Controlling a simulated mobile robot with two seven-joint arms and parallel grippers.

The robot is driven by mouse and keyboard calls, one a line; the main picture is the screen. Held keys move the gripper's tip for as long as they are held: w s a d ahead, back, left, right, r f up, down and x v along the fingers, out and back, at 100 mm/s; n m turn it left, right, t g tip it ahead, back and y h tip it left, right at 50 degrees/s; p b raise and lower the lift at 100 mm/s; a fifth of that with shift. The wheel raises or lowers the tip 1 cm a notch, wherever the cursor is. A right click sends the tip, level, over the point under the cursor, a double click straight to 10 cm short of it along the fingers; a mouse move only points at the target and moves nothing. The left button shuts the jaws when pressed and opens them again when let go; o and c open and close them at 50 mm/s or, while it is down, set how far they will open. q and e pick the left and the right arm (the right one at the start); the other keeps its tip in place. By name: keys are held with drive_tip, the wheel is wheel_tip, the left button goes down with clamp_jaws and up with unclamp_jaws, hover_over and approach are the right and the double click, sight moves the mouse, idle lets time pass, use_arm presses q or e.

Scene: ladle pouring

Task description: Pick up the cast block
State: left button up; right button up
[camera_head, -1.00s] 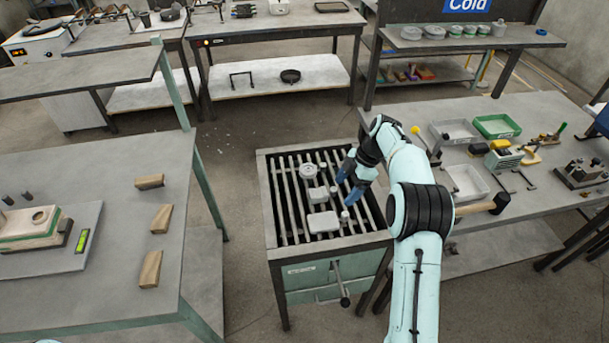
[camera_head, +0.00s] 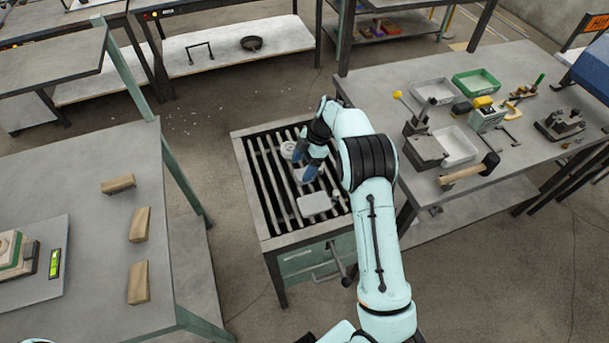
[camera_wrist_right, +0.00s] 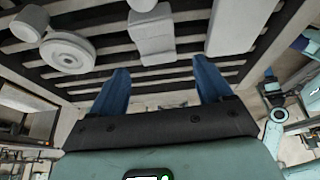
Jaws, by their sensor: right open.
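Several grey castings lie on the slatted grate of a stand (camera_head: 262,226). The middle one, a small block (camera_wrist_right: 152,38) with a short cylinder at one end, appears to be the cast block. In the head view my gripper partly hides it. A round casting (camera_head: 288,150) lies behind it and a wider flat block (camera_head: 315,204) in front. The right wrist view also shows the round casting (camera_wrist_right: 67,53) at left and the flat block (camera_wrist_right: 238,25) at right. My right gripper (camera_head: 303,163) is open and empty, its blue fingers lined up either side of the middle block. My left gripper is out of view.
A workbench (camera_head: 370,80) at right holds trays, a mallet (camera_head: 470,172) and tools. A table (camera_head: 80,200) at left carries several wooden wedges and a scale (camera_head: 35,265). Open floor lies between the left table and the stand.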

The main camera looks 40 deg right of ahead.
sight(298, 174)
drive_tip(key=x, duration=0.5)
drive_tip(key=shift+d+p, duration=0.1)
drive_tip(key=shift+p, duration=0.2)
drive_tip(key=c, duration=1.2)
drive_tip(key=shift+c, duration=0.2)
drive_tip(key=shift+r, duration=0.1)
